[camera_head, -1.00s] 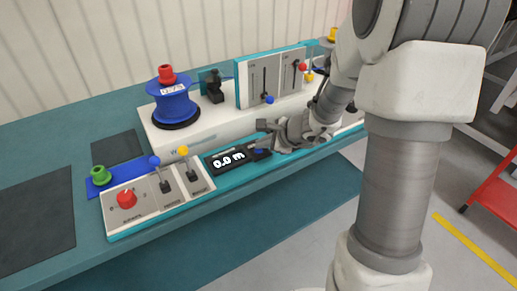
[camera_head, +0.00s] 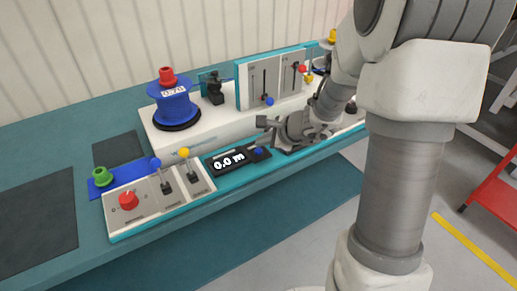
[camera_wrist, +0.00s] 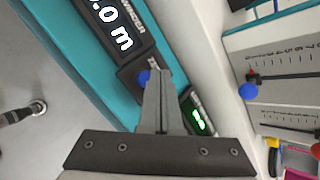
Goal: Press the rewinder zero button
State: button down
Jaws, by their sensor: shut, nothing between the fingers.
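The rewinder's black display box (camera_head: 226,160) reads "0.0 m" and sits on the teal front strip of the bench. The same display shows at the upper left of the wrist view (camera_wrist: 112,28). Its blue zero button (camera_head: 258,151) is at the right end of the box. In the wrist view the button (camera_wrist: 144,77) is partly covered by my fingertips. My gripper (camera_wrist: 156,73) is shut and empty, with its tips right beside the button. In the head view my gripper (camera_head: 265,123) is just behind and right of the button. I cannot tell whether it touches it.
A lever panel with a red knob (camera_head: 129,200) stands left of the display. A blue reel (camera_head: 173,104) sits on the white machine behind. An upright slider panel (camera_head: 270,78) stands at the back. A small green-lit display (camera_wrist: 198,120) is close right of my fingers.

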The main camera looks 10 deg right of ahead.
jog(key=shift+r, duration=0.15)
jog(key=shift+r+p, duration=1.95)
jog(key=shift+r, duration=0.45)
